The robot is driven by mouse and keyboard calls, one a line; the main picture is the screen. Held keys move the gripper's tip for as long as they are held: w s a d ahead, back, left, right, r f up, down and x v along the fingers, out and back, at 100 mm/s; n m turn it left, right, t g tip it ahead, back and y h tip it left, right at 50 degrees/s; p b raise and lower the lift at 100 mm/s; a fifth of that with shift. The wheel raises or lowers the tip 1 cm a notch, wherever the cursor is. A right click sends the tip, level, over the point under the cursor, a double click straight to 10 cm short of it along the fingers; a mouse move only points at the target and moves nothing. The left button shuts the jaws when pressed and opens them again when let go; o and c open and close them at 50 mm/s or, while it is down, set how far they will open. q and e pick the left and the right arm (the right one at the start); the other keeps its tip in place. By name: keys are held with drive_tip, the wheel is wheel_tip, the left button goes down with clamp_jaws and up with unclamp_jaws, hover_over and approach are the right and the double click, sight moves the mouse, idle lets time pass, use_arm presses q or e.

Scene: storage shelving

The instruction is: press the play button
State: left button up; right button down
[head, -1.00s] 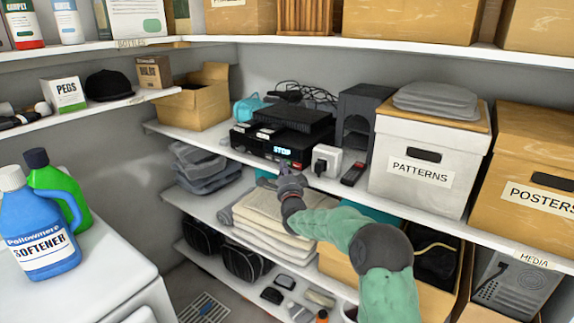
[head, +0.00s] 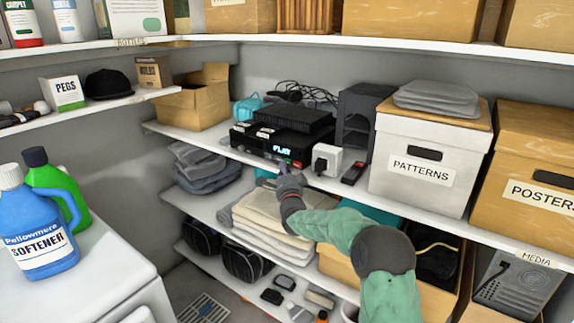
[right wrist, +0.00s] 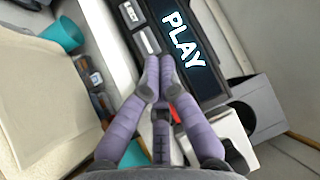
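The black media player (head: 262,142) sits on the middle shelf, and its lit display (head: 283,149) reads PLAY. The right wrist view shows the display (right wrist: 182,40) large, with pale buttons (right wrist: 147,42) beside it. A red patch (right wrist: 175,108) shows partly behind my fingers. My right gripper (head: 284,170) is just in front of the player's lower front edge. In the right wrist view its fingertips (right wrist: 158,68) are together with nothing between them, close to the button row. I cannot tell whether they touch the panel. My left gripper is not in view.
A white plug-in box (head: 327,159) and a small dark remote (head: 353,173) lie right of the player. The white PATTERNS box (head: 420,185) stands further right. Folded towels (head: 265,222) fill the shelf below. Cables (head: 305,92) lie behind the player.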

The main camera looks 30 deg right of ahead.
drive_tip(key=shift+s+a, duration=0.15)
drive_tip(key=shift+a, duration=0.25)
drive_tip(key=shift+a, duration=0.1)
drive_tip(key=shift+s+a+b, duration=0.3)
drive_tip(key=shift+a+b, duration=0.05)
drive_tip(key=shift+a, duration=0.4)
drive_tip(key=shift+s+a+b, duration=0.35)
drive_tip(key=shift+a+b, duration=0.05)
drive_tip(key=shift+a, duration=0.3)
drive_tip(key=shift+s+a+b, duration=0.3)
drive_tip(key=shift+a+b, duration=0.05)
drive_tip(key=shift+a, duration=0.4)
